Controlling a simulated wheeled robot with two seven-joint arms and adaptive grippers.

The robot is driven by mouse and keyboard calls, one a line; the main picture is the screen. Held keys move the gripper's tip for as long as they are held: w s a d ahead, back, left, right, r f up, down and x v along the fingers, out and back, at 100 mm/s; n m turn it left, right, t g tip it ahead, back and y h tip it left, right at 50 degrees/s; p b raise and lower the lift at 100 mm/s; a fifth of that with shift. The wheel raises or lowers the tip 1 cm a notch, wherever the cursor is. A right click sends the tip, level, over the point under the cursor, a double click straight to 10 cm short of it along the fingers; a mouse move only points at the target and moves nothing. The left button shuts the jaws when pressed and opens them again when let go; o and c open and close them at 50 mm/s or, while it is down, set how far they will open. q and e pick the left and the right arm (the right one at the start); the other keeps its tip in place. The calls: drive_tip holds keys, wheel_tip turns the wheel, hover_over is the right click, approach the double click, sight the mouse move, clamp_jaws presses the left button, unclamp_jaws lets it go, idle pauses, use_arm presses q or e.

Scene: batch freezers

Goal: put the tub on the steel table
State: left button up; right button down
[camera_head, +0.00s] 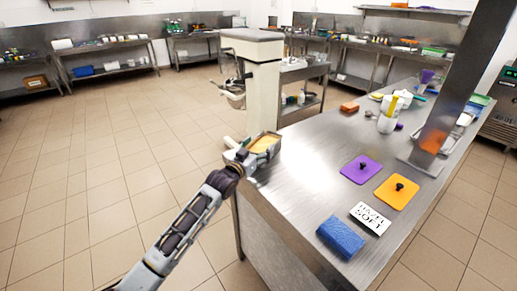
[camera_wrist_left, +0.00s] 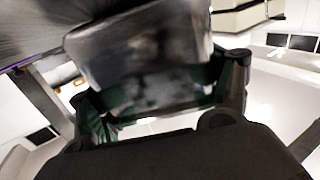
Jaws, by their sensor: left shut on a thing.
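The tub (camera_head: 264,146), a steel-coloured container with yellow contents, is at the left edge of the steel table (camera_head: 300,165) in the head view. My left gripper (camera_head: 243,158) is shut on its near end. In the left wrist view the tub (camera_wrist_left: 140,50) fills the upper middle, between the two fingers of the gripper (camera_wrist_left: 160,95). Whether the tub's underside touches the tabletop or hangs above or beside it, I cannot tell. My right gripper is not in view.
On the table are a purple lid (camera_head: 361,170), an orange lid (camera_head: 396,192), a white label card (camera_head: 370,218) and a blue block (camera_head: 340,238). A white jug (camera_head: 389,116) stands farther back. A steel post (camera_head: 448,95) rises at the right. The tabletop's left middle is bare.

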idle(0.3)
use_arm(q)
drive_tip(key=o, duration=1.5)
drive_tip(key=shift+s, duration=0.1)
drive_tip(key=v, duration=1.2)
